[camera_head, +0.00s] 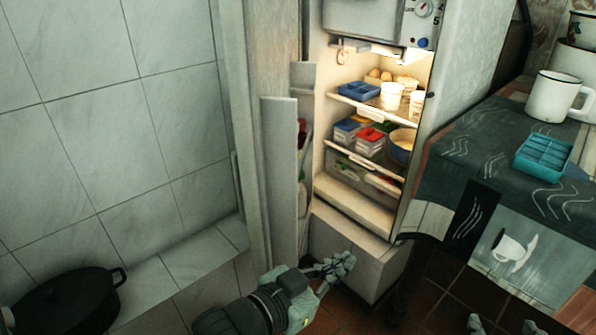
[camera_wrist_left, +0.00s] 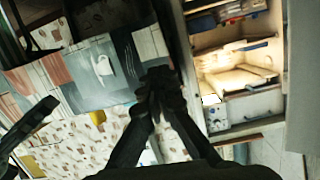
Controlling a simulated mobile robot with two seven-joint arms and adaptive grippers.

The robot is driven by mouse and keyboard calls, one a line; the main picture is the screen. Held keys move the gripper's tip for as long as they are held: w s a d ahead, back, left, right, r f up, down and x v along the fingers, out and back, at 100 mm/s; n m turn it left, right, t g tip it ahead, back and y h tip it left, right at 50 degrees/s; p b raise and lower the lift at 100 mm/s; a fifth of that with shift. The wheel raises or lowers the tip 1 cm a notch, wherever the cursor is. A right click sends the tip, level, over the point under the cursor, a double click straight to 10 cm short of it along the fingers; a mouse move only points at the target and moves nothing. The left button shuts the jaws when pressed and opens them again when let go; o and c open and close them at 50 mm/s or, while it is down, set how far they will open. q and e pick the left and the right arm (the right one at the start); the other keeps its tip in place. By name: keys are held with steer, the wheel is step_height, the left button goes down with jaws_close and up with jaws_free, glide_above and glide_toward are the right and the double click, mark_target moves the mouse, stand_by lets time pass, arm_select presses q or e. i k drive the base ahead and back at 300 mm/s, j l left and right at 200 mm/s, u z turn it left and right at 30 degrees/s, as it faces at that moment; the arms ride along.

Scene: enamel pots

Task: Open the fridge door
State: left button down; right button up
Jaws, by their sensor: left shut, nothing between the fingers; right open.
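The fridge (camera_head: 360,262) stands with its lit inside showing in the camera_head view. Its door (camera_head: 280,165) is swung open to the left, seen nearly edge-on beside the tiled wall. My left gripper (camera_head: 343,266) is shut and empty, low in front of the fridge's base, right of the door's lower end. In the left wrist view its fingers (camera_wrist_left: 160,82) are together, with the fridge interior (camera_wrist_left: 235,75) to their right. My right gripper (camera_head: 502,326) is open at the bottom edge, only its fingertips showing. The door handle cannot be made out.
A table with a dark cloth (camera_head: 460,150) stands right of the fridge, bearing a white mug (camera_head: 553,97) and a teal divided tray (camera_head: 543,158). A black pot (camera_head: 65,303) is at lower left. The fridge shelves hold a blue tray (camera_head: 358,90) and several containers.

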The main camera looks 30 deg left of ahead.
mark_target(270, 87)
steer(key=i+l+u, duration=0.1)
steer(key=u, duration=0.3)
steer(key=l+u, duration=0.15)
steer(key=u, duration=0.2)
steer(key=i+l+u, duration=0.1)
steer(key=u, duration=0.3)
